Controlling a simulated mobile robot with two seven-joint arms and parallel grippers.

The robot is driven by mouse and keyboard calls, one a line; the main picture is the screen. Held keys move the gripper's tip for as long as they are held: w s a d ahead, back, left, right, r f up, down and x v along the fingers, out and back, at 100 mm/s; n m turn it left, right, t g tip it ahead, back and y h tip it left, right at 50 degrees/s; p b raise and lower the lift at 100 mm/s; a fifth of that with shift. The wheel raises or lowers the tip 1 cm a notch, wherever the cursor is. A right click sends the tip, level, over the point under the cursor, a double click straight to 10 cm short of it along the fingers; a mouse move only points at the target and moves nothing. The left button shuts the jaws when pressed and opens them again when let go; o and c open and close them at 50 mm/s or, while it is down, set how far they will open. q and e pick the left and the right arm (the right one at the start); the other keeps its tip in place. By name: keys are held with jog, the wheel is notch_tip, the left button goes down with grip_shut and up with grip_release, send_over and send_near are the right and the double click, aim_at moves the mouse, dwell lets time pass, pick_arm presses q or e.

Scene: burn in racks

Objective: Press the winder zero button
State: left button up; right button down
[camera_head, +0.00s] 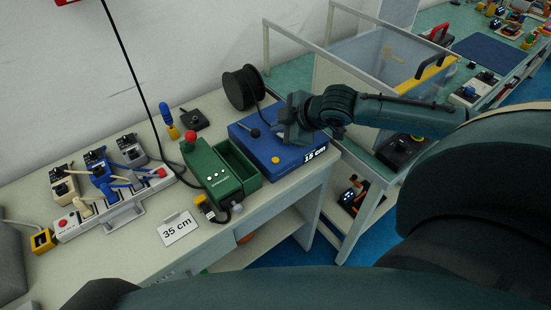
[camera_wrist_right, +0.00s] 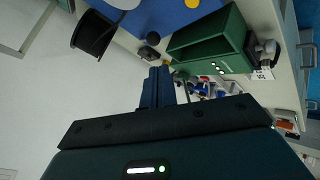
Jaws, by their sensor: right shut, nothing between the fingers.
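The winder is a blue box (camera_head: 300,152) marked "15 cm" at the right end of the bench. A round orange-yellow button (camera_head: 276,160) sits on its top near the front, and a dark knob (camera_head: 255,133) stands on a lever to the left. The button also shows at the top edge of the right wrist view (camera_wrist_right: 192,4). My right gripper (camera_head: 288,136) is over the back of the blue box, behind the button. Its fingers (camera_wrist_right: 158,72) are shut and empty; I cannot tell whether they touch the box. My left gripper is not in view.
A black spool (camera_head: 241,88) stands behind the winder. A clear-walled bin (camera_head: 370,65) stands beyond the bench.

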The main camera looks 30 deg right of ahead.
aim_at(275, 160)
dwell(0.3)
